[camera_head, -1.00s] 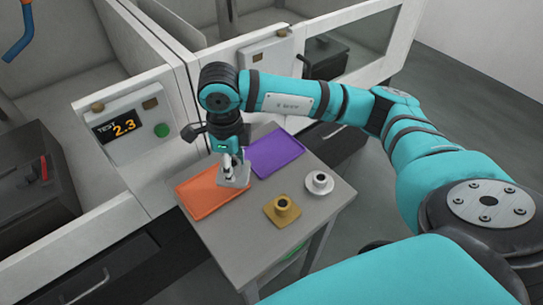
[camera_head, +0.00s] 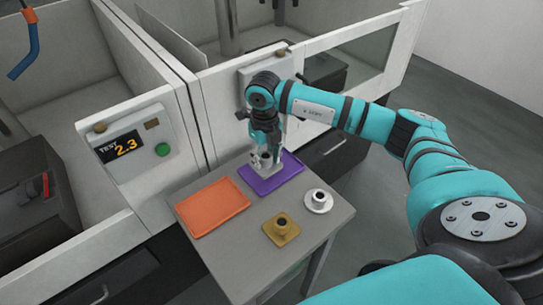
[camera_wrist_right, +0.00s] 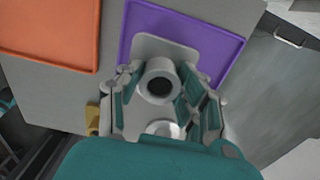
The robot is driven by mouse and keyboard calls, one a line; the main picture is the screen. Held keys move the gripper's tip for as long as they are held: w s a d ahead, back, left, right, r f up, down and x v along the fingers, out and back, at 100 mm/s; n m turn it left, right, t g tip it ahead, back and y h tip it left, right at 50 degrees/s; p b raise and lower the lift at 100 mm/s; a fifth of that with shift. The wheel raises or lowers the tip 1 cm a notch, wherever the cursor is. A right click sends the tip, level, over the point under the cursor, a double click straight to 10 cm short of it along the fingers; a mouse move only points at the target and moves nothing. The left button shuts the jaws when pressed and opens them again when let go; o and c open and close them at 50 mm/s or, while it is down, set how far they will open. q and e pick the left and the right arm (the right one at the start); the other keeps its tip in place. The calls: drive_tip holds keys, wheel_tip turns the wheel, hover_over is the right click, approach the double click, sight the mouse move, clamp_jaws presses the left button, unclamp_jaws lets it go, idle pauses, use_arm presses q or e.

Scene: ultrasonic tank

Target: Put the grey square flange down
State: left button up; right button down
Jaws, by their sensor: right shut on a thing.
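The grey square flange (camera_wrist_right: 160,82) is in my right gripper (camera_head: 265,160), seen close in the right wrist view. The gripper's fingers sit on both sides of its round hub, and its square plate (camera_wrist_right: 160,46) shows beyond them. In the head view the flange (camera_head: 265,174) is over the near left part of the purple tray (camera_head: 284,180). I cannot tell whether it touches the tray. My left gripper is not in view.
An empty orange tray (camera_head: 212,207) lies left of the purple one on the grey table (camera_head: 240,250). A yellow square flange (camera_head: 281,229) and a white round flange (camera_head: 319,201) stand near the table's right side. A control panel (camera_head: 124,148) stands behind left.

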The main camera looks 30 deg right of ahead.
sight(271, 161)
drive_tip(key=shift+w+d+f, duration=0.1)
drive_tip(key=shift+w+d, duration=0.1)
drive_tip(key=shift+d, duration=0.45)
drive_tip(key=shift+w+d+f, duration=0.1)
drive_tip(key=shift+w+d, duration=0.1)
drive_tip(key=shift+d, duration=0.4)
wheel_tip(271, 161, down, 3)
drive_tip(key=shift+r+p, duration=0.1)
drive_tip(key=shift+p, duration=0.75)
drive_tip(key=shift+f, duration=0.25)
drive_tip(key=shift+f, duration=0.15)
drive_tip(key=c, duration=0.8)
unclamp_jaws()
drive_tip(key=shift+c, duration=0.2)
